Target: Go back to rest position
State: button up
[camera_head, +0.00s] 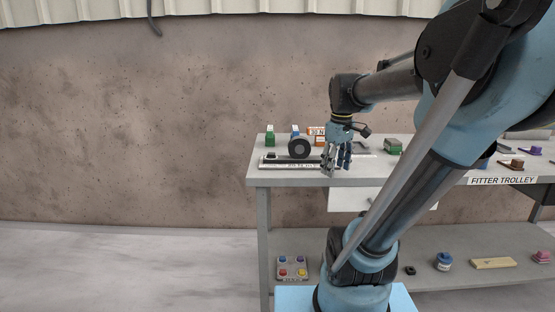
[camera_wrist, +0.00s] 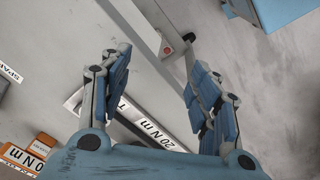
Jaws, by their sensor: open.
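My gripper (camera_head: 336,166) hangs from my raised arm, fingers pointing down, over the front part of the grey trolley table (camera_head: 262,178) in the head view. In the wrist view my gripper (camera_wrist: 160,100) has its blue-padded fingers spread wide with nothing between them. Beyond the fingers lies a tray with a "20 N m" label (camera_wrist: 158,134), below the gripper and apart from it as far as I can tell. Part of the table under the fingers is hidden in the head view.
A dark round roll (camera_head: 299,148), a green block (camera_head: 270,137) and a green box (camera_head: 393,146) stand on the top. A "FITTER TROLLEY" sign (camera_head: 502,181) is on the front edge. The lower shelf (camera_head: 330,262) holds a button panel (camera_head: 292,268). Floor at left is clear.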

jog(key=s+f+m+t, duration=0.1)
jog(key=s+f+m, duration=0.6)
jog(key=s+f, duration=0.5)
notch_tip(320, 180, down, 3)
jog(key=shift+s+f+m, duration=0.2)
jog(key=shift+s+m, duration=0.1)
jog(key=shift+s, duration=0.1)
